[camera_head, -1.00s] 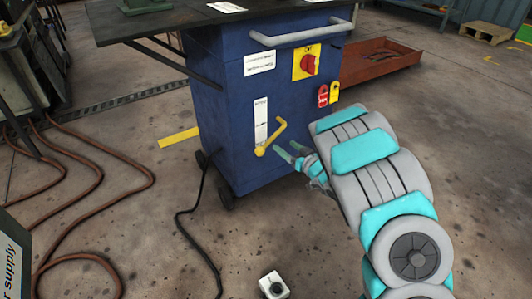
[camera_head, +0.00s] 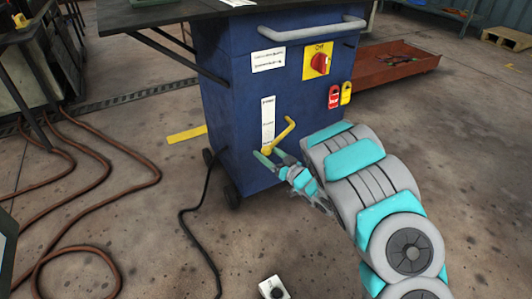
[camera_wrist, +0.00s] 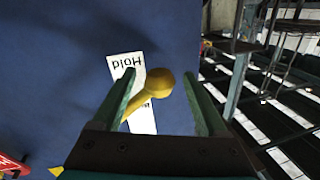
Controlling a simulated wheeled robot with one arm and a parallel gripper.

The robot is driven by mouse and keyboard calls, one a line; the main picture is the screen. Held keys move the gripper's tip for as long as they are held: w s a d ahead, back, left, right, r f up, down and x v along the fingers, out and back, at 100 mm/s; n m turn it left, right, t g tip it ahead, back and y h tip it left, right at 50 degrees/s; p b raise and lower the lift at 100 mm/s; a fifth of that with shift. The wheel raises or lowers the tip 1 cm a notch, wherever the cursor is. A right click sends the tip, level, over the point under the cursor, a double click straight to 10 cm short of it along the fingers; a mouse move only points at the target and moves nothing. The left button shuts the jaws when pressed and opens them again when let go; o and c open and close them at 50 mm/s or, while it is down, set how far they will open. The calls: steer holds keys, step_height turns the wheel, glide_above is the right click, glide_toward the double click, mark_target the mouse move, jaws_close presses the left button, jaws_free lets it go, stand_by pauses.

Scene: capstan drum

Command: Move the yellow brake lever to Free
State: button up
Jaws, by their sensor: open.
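The yellow brake lever (camera_head: 287,127) is on the front of the blue cabinet, slanting up and right from its lower end beside a white label strip (camera_head: 268,112). My gripper (camera_head: 271,156) is open near the lever's lower end. In the wrist view, the lever's round yellow part (camera_wrist: 160,82) shows between the two spread fingers of my gripper (camera_wrist: 160,75), with a gap on each side. Its bar runs down and left towards the left finger. "Hold" on the label (camera_wrist: 125,64) reads upside down there; the rest is partly hidden.
The blue cabinet (camera_head: 228,100) has a grey rail (camera_head: 310,30), a red rotary switch (camera_head: 320,63) on a yellow plate, and red and yellow tags (camera_head: 340,95). Brown hoses (camera_head: 110,150) and a black cable (camera_head: 186,215) lie on the floor. A small pale box (camera_head: 272,288) stands in front.

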steer(key=shift+w+a, duration=0.4)
jaws_close()
stand_by(0.4)
stand_by(0.8)
